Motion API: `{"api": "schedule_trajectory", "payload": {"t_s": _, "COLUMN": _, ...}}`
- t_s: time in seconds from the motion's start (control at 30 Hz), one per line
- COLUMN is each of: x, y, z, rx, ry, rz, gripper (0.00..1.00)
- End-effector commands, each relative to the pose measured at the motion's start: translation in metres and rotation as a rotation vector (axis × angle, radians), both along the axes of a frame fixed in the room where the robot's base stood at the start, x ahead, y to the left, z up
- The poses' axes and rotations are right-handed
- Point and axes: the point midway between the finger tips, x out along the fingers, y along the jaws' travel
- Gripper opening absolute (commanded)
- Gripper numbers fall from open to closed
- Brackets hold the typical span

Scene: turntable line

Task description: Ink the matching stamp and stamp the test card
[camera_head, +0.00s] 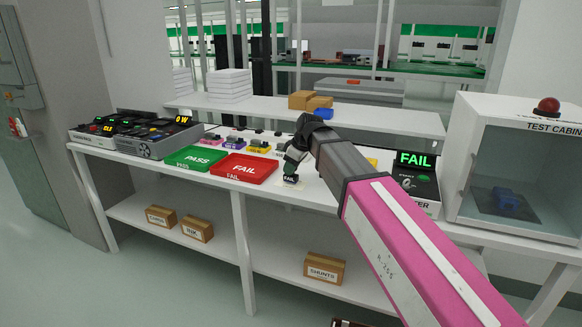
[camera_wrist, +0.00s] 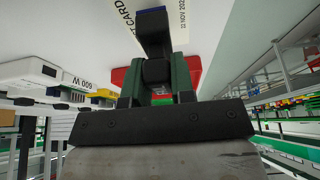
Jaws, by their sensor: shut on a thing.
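My gripper (camera_head: 291,164) is shut on a small dark stamp (camera_head: 290,178) with a pale FAIL label. The stamp also shows in the wrist view (camera_wrist: 154,32), between the fingers. It is over the pale test card (camera_head: 291,186), which it partly covers; I cannot tell whether it touches. In the wrist view the card's printing (camera_wrist: 178,22) shows beside the stamp. The tester (camera_head: 413,182) at right has a green FAIL display (camera_head: 415,159). A red FAIL tray (camera_head: 244,170) and a green PASS tray (camera_head: 195,159) lie left of the gripper.
Small coloured blocks (camera_head: 234,143) stand behind the trays. A grey instrument (camera_head: 160,144) is at the table's left end. The glass test cabinet (camera_head: 515,170) with a blue item inside stands at right. Cardboard boxes (camera_head: 325,268) sit on the lower shelf.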

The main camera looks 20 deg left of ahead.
Motion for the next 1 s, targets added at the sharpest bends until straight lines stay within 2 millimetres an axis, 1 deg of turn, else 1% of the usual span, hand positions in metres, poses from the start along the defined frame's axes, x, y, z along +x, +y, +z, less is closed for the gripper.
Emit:
{"api": "schedule_trajectory", "payload": {"t_s": 0.4, "x": 0.0000, "y": 0.0000, "z": 0.0000, "rx": 0.000, "ry": 0.000, "rz": 0.000, "gripper": 0.08}}
{"api": "schedule_trajectory", "payload": {"t_s": 1.0, "x": 0.0000, "y": -0.0001, "z": -0.0059, "rx": 0.000, "ry": 0.000, "rz": 0.000, "gripper": 0.08}}
